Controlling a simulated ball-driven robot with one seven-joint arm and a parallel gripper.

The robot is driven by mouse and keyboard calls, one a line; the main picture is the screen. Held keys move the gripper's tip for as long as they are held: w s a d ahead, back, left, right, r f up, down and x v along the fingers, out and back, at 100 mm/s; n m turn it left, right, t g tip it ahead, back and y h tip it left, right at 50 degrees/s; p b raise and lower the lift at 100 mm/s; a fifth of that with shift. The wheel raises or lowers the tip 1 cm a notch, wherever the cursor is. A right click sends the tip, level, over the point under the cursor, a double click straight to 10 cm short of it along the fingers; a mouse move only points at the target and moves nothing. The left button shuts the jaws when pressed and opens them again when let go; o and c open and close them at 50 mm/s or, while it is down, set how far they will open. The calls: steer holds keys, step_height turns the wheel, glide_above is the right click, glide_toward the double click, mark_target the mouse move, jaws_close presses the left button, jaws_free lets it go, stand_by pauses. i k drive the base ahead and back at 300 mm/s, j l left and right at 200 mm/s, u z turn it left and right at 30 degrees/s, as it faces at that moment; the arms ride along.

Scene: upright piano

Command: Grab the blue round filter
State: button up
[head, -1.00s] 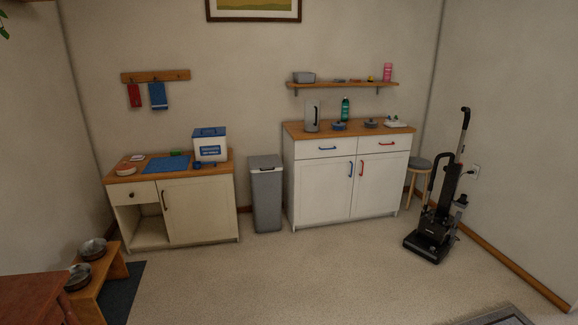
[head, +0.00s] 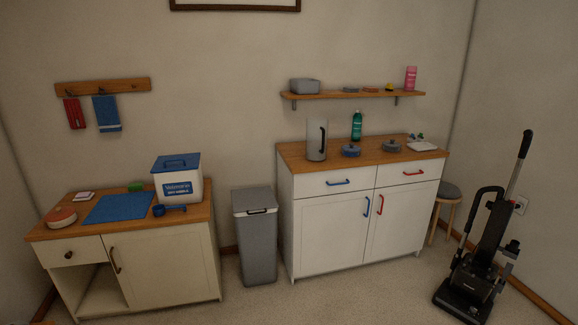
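A low round blue-grey piece (head: 350,151), which looks like the blue round filter, lies on the wooden top of the white cabinet (head: 330,232). It sits between a grey canister with a black handle (head: 317,140) and a similar, greyer round piece (head: 391,147). A green bottle (head: 357,126) stands just behind it. All of these are small in the picture, so fine detail is unclear. My gripper is not in view.
A grey bin (head: 257,240) stands left of the white cabinet. An upright vacuum (head: 487,245) and a stool (head: 449,192) are on the right. A low cabinet (head: 165,264) with a white blue-lidded box (head: 178,186) is left. Carpet (head: 350,295) in front is clear.

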mark_target(352, 150)
steer(key=i, duration=1.85)
